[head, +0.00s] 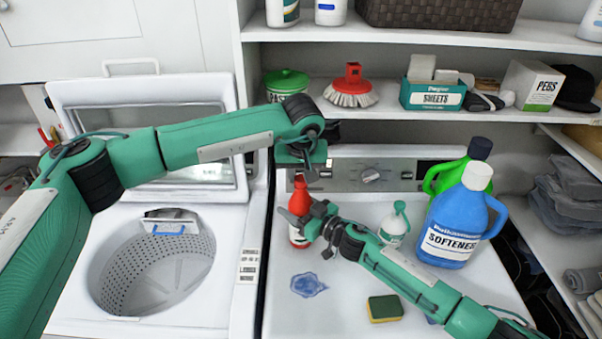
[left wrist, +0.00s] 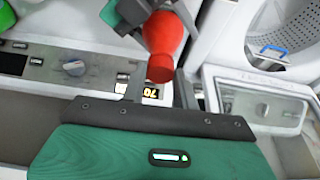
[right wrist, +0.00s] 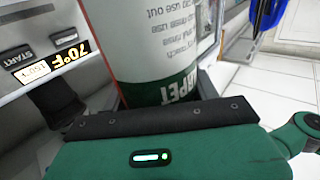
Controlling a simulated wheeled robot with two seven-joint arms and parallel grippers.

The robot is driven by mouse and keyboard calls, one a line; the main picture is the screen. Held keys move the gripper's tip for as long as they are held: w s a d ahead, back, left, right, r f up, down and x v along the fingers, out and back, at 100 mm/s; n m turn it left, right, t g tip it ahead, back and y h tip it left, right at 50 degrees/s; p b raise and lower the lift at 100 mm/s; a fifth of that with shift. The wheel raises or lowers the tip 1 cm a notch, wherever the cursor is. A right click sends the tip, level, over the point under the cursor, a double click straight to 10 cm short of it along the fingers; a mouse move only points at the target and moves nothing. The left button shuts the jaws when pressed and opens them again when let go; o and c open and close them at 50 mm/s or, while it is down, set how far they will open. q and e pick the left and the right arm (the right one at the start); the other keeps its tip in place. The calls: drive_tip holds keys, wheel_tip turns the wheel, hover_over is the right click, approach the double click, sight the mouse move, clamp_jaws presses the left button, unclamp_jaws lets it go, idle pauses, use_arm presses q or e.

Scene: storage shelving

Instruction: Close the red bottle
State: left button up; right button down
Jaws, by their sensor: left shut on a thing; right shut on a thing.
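The red bottle (head: 297,236) stands upright on the white machine top, with a white and green label low on its body. My right gripper (head: 308,222) is shut around its body from the right; the label fills the right wrist view (right wrist: 155,50). My left gripper (head: 301,174) comes from above and is shut on the red cap (left wrist: 160,68) at the bottle's top. In the left wrist view the red bottle (left wrist: 163,35) lies in line with the cap and they appear to touch. The fingers hide part of the join, so I cannot tell how tightly it sits.
A small white bottle with a green top (head: 396,226), a blue softener jug (head: 452,232) and a green jug (head: 446,176) stand to the right. A blue puddle (head: 308,285) and a sponge (head: 385,308) lie in front. An open washer (head: 215,285) is at left.

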use_arm(q)
drive_tip(key=m+h, duration=0.1)
drive_tip(key=m, duration=0.3)
drive_tip(key=shift+a, duration=0.2)
drive_tip(key=m+g+h, duration=0.1)
drive_tip(key=m, duration=0.4)
drive_tip(key=shift+w+a, duration=0.1)
drive_tip(key=o, duration=0.9)
drive_tip(key=shift+o, duration=0.2)
drive_tip(key=shift+r, duration=0.1)
drive_tip(key=shift+r, duration=2.2)
drive_tip(key=shift+c, duration=0.4)
